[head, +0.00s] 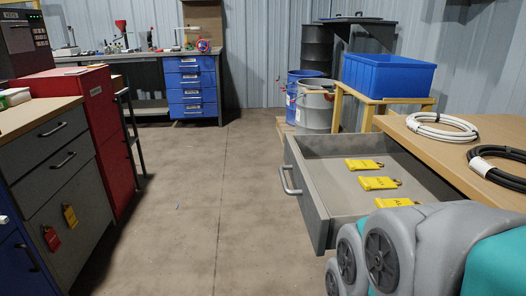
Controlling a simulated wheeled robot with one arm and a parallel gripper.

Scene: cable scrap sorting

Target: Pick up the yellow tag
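Three yellow tags lie apart in a row inside an open grey drawer (324,212) at the right: a far one (362,164), a middle one (377,183) and a near one (392,202). Each has dark marks on it, too small to read, and a small dark end piece. Another yellow tag (70,216) hangs on the front of the grey cabinet at the left, beside a red tag (51,238). My teal and grey arm shows at the lower right, in front of the drawer's near side. My gripper is not in view.
A wooden tabletop (440,148) above the drawer holds a white cable coil (442,127) and a black cable coil (502,166). A blue bin (388,75) stands on a yellow stand behind. A grey cabinet (85,200) is at the left. The floor between is clear.

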